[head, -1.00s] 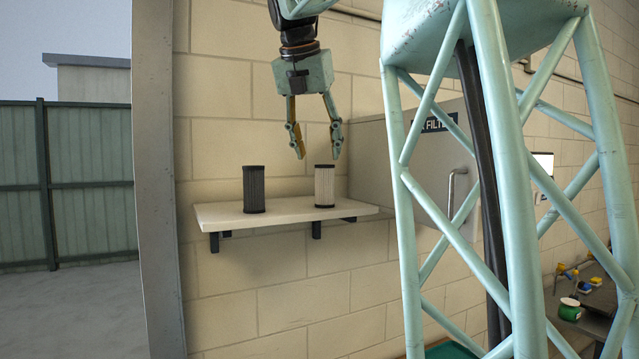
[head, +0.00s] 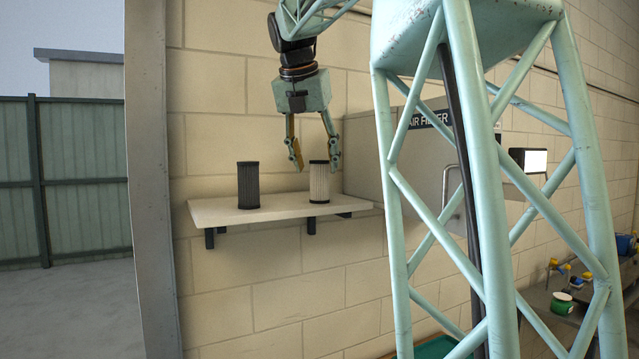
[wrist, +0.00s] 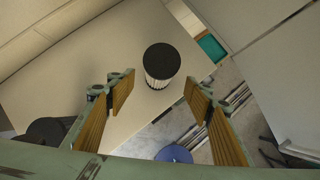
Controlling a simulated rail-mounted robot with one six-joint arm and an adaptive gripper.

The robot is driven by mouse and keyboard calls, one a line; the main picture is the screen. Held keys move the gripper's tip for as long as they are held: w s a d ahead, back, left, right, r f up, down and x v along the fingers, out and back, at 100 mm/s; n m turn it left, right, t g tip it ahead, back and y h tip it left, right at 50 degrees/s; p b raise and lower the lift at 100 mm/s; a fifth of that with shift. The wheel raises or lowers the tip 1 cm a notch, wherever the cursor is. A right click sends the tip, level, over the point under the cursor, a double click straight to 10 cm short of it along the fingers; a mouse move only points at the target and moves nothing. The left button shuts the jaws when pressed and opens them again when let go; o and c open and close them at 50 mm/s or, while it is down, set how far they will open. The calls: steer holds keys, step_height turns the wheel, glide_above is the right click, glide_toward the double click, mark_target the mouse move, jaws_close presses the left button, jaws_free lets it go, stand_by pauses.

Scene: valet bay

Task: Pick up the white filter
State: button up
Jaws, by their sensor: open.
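The white filter (head: 319,183) is a pleated cylinder with black end caps. It stands upright on the right part of the wall shelf (head: 225,213). My gripper (head: 315,168) is open and points down, its fingertips at about the height of the filter's top in the head view. In the wrist view the white filter (wrist: 160,72) shows its black top and pale side. There it lies ahead of the gap between the two open fingers (wrist: 163,82), which do not appear to touch it.
A dark grey filter (head: 248,185) stands upright on the shelf left of the white one. A grey cabinet labelled "AIR FILTER" (head: 367,160) is on the wall just right of the shelf.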

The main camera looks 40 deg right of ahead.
mark_target(317, 170)
steer(key=shift+x, duration=1.45)
steer(key=shift+p+x, duration=0.35)
steer(key=shift+x, duration=2.3)
steer(key=shift+w+a, duration=0.1)
steer(key=shift+c, duration=0.2)
steer(key=c, duration=1)
steer(key=shift+o, duration=0.2)
steer(key=shift+r, duration=0.15)
